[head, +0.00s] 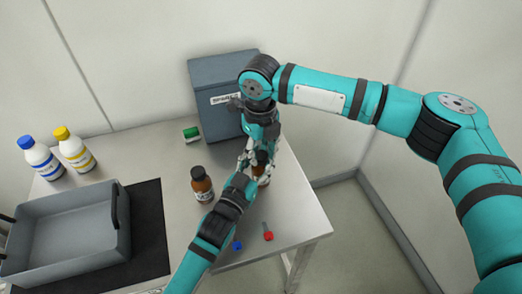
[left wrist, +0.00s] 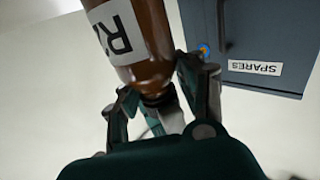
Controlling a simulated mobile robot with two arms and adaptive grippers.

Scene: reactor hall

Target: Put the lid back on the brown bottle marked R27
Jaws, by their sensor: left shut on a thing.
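A brown bottle (head: 263,181) stands near the table's right side, largely hidden by my grippers. In the left wrist view the brown bottle (left wrist: 150,62) shows a white label beginning with R; the rest of the mark is cut off. My left gripper (head: 250,166) is shut on this bottle, its fingers at either side near the neck. My right gripper (head: 259,150) points down directly above the bottle. Its fingertips are crowded with the left ones, so I cannot tell whether it holds the lid. A second brown bottle (head: 203,189) with a black lid stands apart to the left.
A grey cabinet marked SPARES (head: 222,88) stands behind. A green item (head: 191,134) lies beside it. Blue-capped (head: 39,158) and yellow-capped (head: 74,149) white bottles stand at left, behind a grey tray (head: 65,202). Small blue (head: 237,245) and red (head: 268,235) items lie near the front edge.

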